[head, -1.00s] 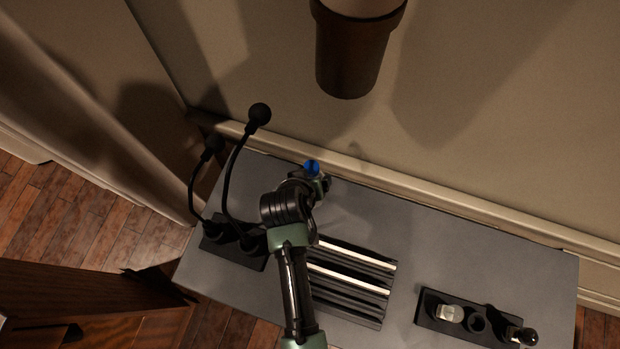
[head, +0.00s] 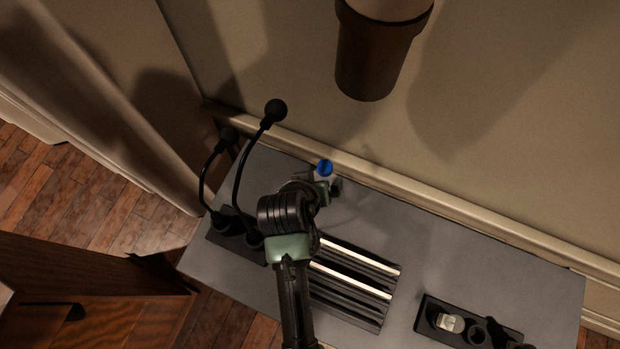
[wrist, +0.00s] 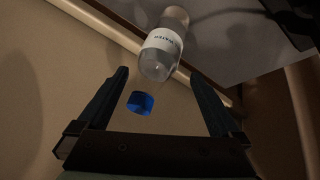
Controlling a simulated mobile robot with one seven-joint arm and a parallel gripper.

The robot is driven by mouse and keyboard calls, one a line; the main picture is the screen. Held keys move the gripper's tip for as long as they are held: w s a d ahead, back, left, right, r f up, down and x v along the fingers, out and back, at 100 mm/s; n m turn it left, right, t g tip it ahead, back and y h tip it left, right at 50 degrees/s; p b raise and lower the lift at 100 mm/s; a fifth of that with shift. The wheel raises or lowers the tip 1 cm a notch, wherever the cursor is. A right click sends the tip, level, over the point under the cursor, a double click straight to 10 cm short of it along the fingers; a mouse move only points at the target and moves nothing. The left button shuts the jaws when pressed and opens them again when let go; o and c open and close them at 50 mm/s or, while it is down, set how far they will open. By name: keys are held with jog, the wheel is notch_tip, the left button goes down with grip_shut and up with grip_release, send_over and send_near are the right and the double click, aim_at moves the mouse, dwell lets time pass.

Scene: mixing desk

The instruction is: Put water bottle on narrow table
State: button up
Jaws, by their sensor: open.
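The water bottle (wrist: 163,48) is clear with a white label and a blue cap (wrist: 140,102). It appears to stand upright on the narrow grey table (head: 475,262), near its back edge by the wall. In the head view the bottle's blue cap (head: 324,168) shows just beyond my arm's end, and the arm partly hides the body. My gripper (wrist: 163,90) is open, with its two fingers apart on either side of the cap in the wrist view. No finger visibly touches the bottle. My gripper also shows small and partly hidden in the head view (head: 324,186).
Two dark gooseneck stalks (head: 275,110) rise at the table's left end. A black slotted rack (head: 352,280) and a black holder (head: 465,322) with small items lie to the right. A brown wall fixture (head: 375,55) hangs above. Bare tabletop lies right of the bottle.

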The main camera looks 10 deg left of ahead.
jog(key=v, duration=0.7)
dwell(0.5)
